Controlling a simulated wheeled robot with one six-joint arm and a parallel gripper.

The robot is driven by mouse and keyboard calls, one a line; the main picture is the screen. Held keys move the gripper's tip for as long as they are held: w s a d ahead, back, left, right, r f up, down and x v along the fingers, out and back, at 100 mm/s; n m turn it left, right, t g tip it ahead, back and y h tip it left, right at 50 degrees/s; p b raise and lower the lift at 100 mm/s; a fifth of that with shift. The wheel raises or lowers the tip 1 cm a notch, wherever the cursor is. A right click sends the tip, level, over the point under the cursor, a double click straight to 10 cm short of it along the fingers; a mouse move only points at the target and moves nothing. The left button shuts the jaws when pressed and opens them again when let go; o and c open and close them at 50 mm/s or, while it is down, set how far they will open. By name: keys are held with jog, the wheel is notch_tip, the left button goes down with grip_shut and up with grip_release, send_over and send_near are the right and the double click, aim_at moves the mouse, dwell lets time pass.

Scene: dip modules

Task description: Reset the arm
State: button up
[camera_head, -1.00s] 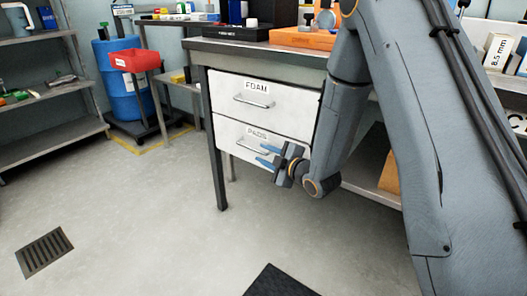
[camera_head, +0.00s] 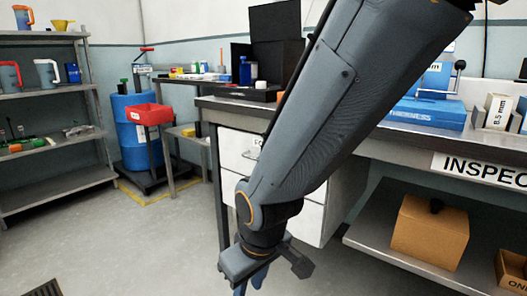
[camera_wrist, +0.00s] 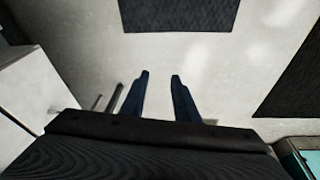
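My gripper (camera_head: 252,278) hangs at the lower end of my arm in the head view, pointing down in front of the drawer unit. Its fingertips are partly cut off by the bottom edge there. In the wrist view my gripper (camera_wrist: 160,74) shows two blue fingers with a clear gap and nothing between them. Pale floor lies beyond the fingers. My arm crosses the middle of the head view from upper right to lower left.
White drawers (camera_head: 232,150) under the workbench (camera_head: 225,104) stand behind my arm, both looking closed where visible. A steel shelf (camera_head: 60,192) stands left, with a red bin (camera_head: 150,114) by a blue drum (camera_head: 133,158). A cardboard box (camera_head: 430,232) sits right. Open floor (camera_head: 130,250) lies front left.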

jog(key=s+d+r+m+g, duration=0.1)
jog(key=s+r+m+g, duration=0.15)
jog(key=s, duration=0.75)
jog(key=d+r+m+h+p, duration=0.1)
jog(key=d+r+m+p, duration=0.2)
jog(key=d+r+p, duration=0.7)
jog(key=d+r+m+p, duration=0.3)
jog(key=d+r+p, duration=0.8)
jog(key=r+p, duration=0.5)
jog(key=p, duration=0.3)
jog(key=shift+s+d+r+h+p, duration=0.15)
jog(key=shift+s+r+h+p, duration=0.1)
jog(key=shift+s+h+p, duration=0.15)
